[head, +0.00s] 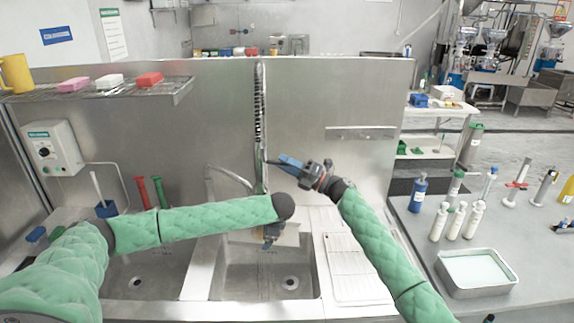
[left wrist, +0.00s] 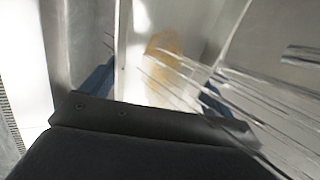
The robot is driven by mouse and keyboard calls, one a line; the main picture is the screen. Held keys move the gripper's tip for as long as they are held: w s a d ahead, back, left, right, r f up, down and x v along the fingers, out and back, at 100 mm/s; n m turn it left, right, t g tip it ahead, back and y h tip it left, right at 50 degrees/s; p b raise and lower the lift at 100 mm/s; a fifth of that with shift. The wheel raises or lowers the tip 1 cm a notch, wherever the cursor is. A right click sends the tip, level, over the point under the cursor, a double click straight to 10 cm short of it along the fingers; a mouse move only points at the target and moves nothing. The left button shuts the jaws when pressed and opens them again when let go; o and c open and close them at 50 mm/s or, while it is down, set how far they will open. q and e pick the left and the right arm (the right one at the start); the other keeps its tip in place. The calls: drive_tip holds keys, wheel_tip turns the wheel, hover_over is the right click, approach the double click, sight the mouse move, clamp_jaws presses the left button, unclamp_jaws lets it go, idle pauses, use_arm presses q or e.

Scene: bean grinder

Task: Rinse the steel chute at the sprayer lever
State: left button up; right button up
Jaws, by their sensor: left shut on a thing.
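My left gripper (head: 269,236) hangs over the right sink basin, shut on the steel chute (head: 287,236). In the left wrist view the chute (left wrist: 130,50) lies between my blue fingers, with a yellow-brown stain (left wrist: 163,62) on it. Thin water streaks (left wrist: 205,88) cross the stained part from the right. My right gripper (head: 291,163) is raised in front of the splashback, its blue fingers close together, beside the sprayer (head: 260,115) with its coiled hose. A dark piece at the fingertips looks like the sprayer lever; exact contact is unclear.
A ribbed drainboard (head: 350,265) lies right of the basin. Several bottles (head: 450,220) and a metal tray of liquid (head: 475,272) stand on the right counter. A wire shelf (head: 110,92) holds sponges and a yellow mug. Brushes stand behind my left arm.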

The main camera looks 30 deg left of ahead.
drive_tip(key=v, duration=1.2)
idle(0.7)
idle(0.4)
idle(0.6)
idle(0.4)
idle(0.4)
idle(0.3)
